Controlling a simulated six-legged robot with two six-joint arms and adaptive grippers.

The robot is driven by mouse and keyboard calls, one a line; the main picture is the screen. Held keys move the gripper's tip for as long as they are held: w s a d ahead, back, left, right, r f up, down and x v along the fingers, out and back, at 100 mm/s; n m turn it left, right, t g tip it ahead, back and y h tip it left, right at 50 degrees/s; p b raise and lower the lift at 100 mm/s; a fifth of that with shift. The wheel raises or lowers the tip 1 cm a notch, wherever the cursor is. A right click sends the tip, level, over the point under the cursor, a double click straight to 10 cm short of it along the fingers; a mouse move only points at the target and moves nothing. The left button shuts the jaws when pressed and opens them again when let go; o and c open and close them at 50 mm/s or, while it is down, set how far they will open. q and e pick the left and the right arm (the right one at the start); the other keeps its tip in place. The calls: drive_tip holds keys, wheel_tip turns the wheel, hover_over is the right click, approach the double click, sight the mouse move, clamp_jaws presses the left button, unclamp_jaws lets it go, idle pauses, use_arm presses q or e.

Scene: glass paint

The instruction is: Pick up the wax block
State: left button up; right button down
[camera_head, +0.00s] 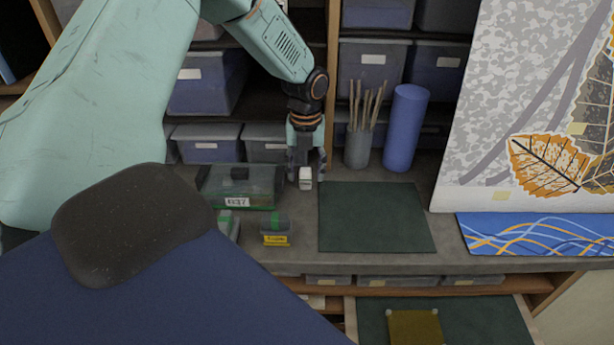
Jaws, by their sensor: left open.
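A small whitish block (305,179), which looks like the wax block, stands on the grey workbench just left of the dark green mat. My left gripper (307,171) points down over it from above. Its two fingers are open, one on each side of the block. I cannot tell whether either finger touches it. The block appears to rest on the bench. My right gripper is not in view.
A green case (240,187) stands close left of the gripper, with a small yellow-labelled box (276,238) in front. The green mat (375,222) is bare. A pot of sticks (357,147) and a blue cylinder (405,128) stand behind. An open drawer (480,322) lies below.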

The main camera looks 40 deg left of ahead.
use_arm(q)
drive_tip(key=shift+a+f, duration=0.1)
drive_tip(key=shift+f, duration=0.15)
drive_tip(key=shift+s+r, duration=0.1)
drive_tip(key=shift+r, duration=0.05)
drive_tip(key=shift+c, duration=1.1)
drive_tip(key=c, duration=0.5)
clamp_jaws()
